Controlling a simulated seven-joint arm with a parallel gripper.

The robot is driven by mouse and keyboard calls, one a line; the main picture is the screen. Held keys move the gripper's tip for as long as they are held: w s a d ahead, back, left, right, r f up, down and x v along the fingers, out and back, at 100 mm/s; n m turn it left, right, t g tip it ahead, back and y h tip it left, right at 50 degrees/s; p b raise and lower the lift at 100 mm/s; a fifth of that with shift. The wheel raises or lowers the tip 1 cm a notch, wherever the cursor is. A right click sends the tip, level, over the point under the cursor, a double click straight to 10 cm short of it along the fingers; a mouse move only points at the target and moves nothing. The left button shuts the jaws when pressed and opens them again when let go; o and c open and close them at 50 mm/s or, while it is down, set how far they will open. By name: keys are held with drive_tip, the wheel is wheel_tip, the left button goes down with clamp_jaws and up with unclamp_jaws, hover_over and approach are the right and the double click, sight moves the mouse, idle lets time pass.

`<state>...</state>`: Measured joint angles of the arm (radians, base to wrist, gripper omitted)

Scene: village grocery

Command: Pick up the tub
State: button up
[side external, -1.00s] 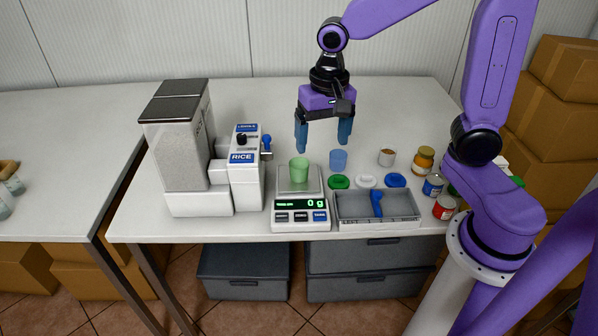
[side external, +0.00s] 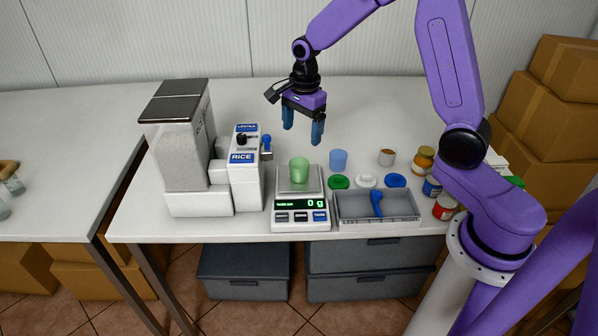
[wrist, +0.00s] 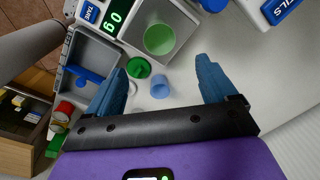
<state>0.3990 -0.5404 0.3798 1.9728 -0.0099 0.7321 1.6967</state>
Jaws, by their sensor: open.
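A green tub (side external: 299,170) stands upright on the pan of the white scale (side external: 300,216), whose display reads 0 g. It also shows in the wrist view (wrist: 159,39), seen from above and looking empty. A blue tub (side external: 338,160) stands on the table right of the scale; in the wrist view it (wrist: 160,87) shows between my fingers but farther off. My gripper (side external: 303,133) is open and empty, in the air above and behind the green tub. Its blue fingers show in the wrist view (wrist: 158,80).
A rice and lentils dispenser (side external: 178,150) stands left of the scale. A grey tray (side external: 350,208) with a blue scoop (side external: 376,203) lies right of it. Green, white and blue lids (side external: 395,180), a small cup (side external: 387,157) and several jars and cans (side external: 432,185) are farther right.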

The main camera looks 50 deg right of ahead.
sight(300, 164)
drive_tip(key=f, duration=1.2)
drive_tip(key=shift+w+f, duration=0.15)
drive_tip(key=shift+w, duration=0.2)
drive_tip(key=c, duration=1.1)
